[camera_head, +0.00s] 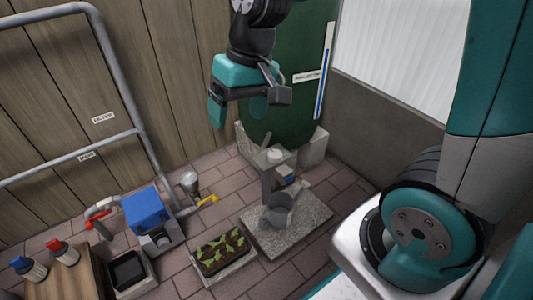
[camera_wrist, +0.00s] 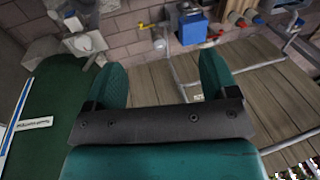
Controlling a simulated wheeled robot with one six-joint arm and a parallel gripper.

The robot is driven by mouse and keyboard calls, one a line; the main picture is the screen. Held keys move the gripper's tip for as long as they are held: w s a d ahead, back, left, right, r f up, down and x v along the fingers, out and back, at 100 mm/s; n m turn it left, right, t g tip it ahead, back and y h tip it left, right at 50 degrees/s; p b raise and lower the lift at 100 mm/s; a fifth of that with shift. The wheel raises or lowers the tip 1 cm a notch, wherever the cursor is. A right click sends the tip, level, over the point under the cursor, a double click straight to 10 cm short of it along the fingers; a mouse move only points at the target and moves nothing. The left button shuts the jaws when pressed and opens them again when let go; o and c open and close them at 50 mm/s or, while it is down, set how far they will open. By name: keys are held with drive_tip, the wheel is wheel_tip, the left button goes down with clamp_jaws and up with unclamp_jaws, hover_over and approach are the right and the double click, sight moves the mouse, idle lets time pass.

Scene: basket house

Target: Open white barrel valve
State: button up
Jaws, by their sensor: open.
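The large green barrel (camera_head: 290,60) stands at the back against the wall, with a label and a blue level strip on its side. It also fills the left of the wrist view (camera_wrist: 50,115). A small white round part (camera_head: 277,154) shows low in front of the barrel, above a grey post; I cannot tell whether it is the valve. My gripper (camera_head: 238,110) is up beside the barrel's left front, above the floor, with its fingers apart. In the wrist view my gripper (camera_wrist: 165,72) has nothing between its fingers. No white valve handle is clearly visible.
A grey watering can (camera_head: 281,212) stands on a stone slab (camera_head: 305,225) below the barrel. A planter (camera_head: 222,252), blue box (camera_head: 142,208), yellow-handled tap (camera_head: 208,200) and red-handled tap (camera_head: 98,222) are to the left. Grey pipes (camera_head: 110,60) run along the wooden wall.

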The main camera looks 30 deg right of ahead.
drive_tip(key=w+d+f+m+h, duration=0.1)
drive_tip(key=w+d+f+m, duration=0.45)
drive_tip(key=w+d, duration=0.35)
drive_tip(key=m+h+p, duration=0.1)
drive_tip(key=m+h, duration=0.1)
drive_tip(key=m, duration=0.2)
hover_over(275, 153)
wheel_tip(275, 153, down, 9)
drive_tip(key=shift+g, duration=0.3)
wheel_tip(275, 153, down, 17)
drive_tip(key=b, duration=0.7)
drive_tip(key=shift+f, duration=0.2)
drive_tip(key=c, duration=0.9)
